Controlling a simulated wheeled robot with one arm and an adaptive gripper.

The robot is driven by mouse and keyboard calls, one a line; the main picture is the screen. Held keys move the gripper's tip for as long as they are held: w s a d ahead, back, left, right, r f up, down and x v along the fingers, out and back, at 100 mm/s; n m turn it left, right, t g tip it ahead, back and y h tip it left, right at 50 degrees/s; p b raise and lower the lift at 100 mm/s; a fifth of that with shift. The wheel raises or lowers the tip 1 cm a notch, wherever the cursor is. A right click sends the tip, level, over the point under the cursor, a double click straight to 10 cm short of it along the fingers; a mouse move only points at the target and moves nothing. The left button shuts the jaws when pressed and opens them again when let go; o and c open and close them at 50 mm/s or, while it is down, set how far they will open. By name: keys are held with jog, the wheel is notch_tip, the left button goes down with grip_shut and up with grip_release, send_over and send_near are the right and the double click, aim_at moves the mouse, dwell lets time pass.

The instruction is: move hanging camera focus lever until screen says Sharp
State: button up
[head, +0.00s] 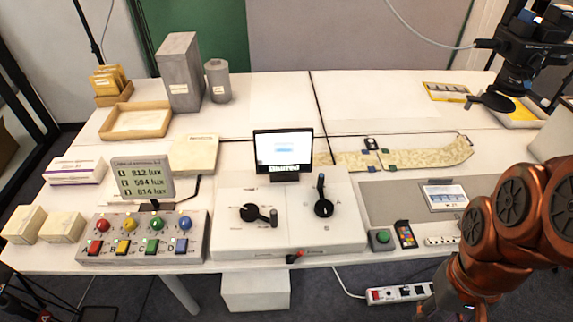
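The hanging camera (522,55) is a black body at the upper right, above the far right of the table, with a cable running to it. A short black stub (486,43) sticks out to its left, and a flat black paddle (491,102) sits lower down. I cannot tell which of these is the focus lever. The screen (284,147) stands at the middle of the table and shows a pale, hazy picture. The word under it is small and appears to read "Blurred". My orange arm is at the lower right. My gripper is not visible.
A button panel (145,238) and lux display (139,179) are at left. A patterned strip (405,157) and framed yellow trays (447,92) lie at right. The table's back middle is clear.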

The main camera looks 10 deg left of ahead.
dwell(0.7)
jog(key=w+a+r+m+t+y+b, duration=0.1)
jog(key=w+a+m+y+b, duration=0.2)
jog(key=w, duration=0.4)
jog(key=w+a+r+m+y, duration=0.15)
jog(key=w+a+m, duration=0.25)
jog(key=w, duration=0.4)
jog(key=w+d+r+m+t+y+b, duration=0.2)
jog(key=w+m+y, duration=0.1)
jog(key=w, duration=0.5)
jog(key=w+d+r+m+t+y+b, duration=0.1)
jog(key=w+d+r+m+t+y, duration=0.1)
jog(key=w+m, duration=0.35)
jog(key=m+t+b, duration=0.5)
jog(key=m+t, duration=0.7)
send_near(541, 100)
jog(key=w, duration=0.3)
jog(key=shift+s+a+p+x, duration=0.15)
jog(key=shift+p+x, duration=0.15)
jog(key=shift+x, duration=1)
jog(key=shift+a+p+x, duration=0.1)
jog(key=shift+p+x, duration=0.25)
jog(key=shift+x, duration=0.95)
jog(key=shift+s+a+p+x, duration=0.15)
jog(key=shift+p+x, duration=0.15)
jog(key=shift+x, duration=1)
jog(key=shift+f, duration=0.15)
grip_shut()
